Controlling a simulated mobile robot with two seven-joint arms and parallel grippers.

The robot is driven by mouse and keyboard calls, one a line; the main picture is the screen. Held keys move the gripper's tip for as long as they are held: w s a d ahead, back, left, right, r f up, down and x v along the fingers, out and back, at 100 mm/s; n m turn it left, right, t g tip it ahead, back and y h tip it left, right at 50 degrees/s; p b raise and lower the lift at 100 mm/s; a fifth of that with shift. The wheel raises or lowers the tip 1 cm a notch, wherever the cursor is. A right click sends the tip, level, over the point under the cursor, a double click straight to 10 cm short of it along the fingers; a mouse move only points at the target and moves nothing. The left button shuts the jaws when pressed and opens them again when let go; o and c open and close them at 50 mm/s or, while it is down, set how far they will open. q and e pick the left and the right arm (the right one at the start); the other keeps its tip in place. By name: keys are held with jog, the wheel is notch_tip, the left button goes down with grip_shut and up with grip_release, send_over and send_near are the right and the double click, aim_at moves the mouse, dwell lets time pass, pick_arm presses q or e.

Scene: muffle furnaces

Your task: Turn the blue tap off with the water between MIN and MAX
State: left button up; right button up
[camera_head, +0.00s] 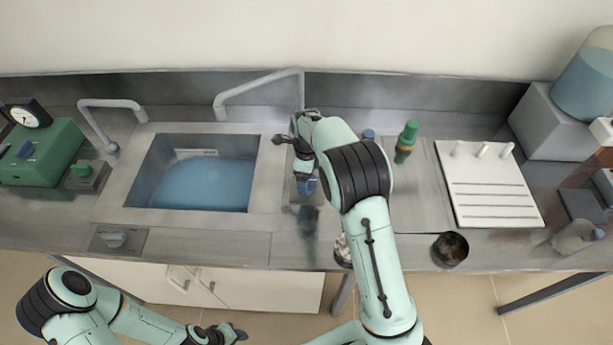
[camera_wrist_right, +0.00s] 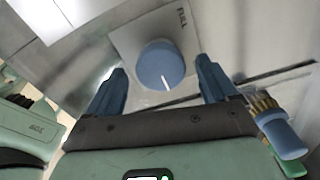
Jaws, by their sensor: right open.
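The blue tap knob (camera_wrist_right: 160,64) shows in the right wrist view on a grey plate (camera_wrist_right: 125,40). A white pointer line on it points toward the bottom of the picture, and "FULL" is printed on the plate beyond it. My right gripper (camera_head: 304,183) is open, its fingers on either side of the knob in the wrist view; contact cannot be told. In the head view my right arm largely hides the knob. Blue water (camera_head: 205,185) lies in the sink basin (camera_head: 150,178). A white level plate (camera_head: 196,153) shows above the water; its marks are unreadable. My left gripper (camera_head: 222,333) is low in front of the counter.
Two grey spouts stand behind the sink, one left (camera_head: 110,103) and one right (camera_head: 255,90). Right are a green bottle (camera_head: 406,142), a white rack (camera_head: 490,195) and a dark bowl (camera_head: 450,249).

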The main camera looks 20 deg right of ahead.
notch_tip(320, 180, up, 12)
jog(key=shift+r, duration=0.25)
dwell(0.6)
